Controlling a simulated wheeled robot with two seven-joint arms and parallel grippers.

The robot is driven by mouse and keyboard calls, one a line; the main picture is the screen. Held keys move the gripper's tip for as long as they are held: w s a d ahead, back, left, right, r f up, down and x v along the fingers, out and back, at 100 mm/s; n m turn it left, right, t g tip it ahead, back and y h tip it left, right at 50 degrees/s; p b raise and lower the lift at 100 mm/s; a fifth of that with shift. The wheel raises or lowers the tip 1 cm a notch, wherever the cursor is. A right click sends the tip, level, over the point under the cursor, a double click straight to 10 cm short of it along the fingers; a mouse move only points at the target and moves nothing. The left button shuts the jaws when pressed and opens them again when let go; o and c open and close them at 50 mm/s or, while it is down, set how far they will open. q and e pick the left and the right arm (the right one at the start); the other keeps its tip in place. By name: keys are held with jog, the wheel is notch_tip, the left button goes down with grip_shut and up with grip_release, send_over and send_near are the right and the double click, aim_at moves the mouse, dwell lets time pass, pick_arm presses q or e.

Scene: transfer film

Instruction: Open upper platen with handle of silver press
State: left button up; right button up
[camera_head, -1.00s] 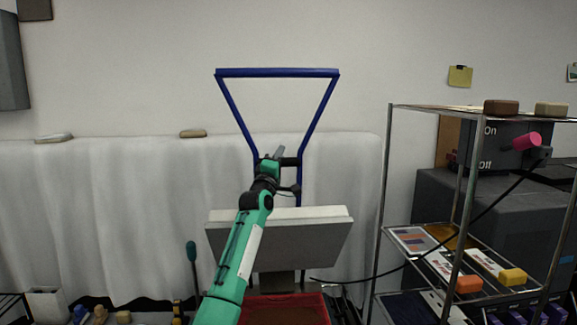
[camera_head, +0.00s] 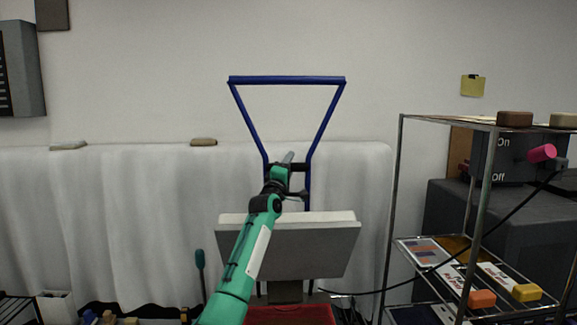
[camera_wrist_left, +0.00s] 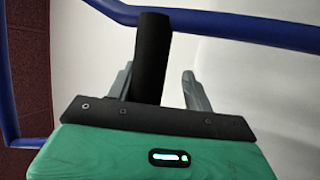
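The silver press shows a grey upper platen (camera_head: 300,250) with a pale top edge, tilted up so a broad flat face is toward me. A blue frame (camera_head: 287,80) rises behind it, and its bars cross the left wrist view (camera_wrist_left: 235,26). A black handle grip (camera_wrist_left: 151,55) stands between the fingers of my left gripper (camera_wrist_left: 160,88), against or close to the left finger. A gap shows between the grip and the right finger. In the head view the left gripper (camera_head: 288,160) is at the frame's lower part, above the platen. My right gripper is not in view.
A wire shelf (camera_head: 400,200) with small items stands at right, before a dark machine (camera_head: 510,220). A red tray (camera_head: 290,315) lies below the platen. A white cloth-like barrier (camera_head: 120,220) stands behind. A black cable runs across from the right.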

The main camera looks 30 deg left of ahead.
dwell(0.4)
pick_arm(q)
jog(key=b+v, duration=0.6)
jog(key=v, duration=0.7)
jog(key=shift+s, duration=0.4)
jog(key=shift+d+f, duration=0.1)
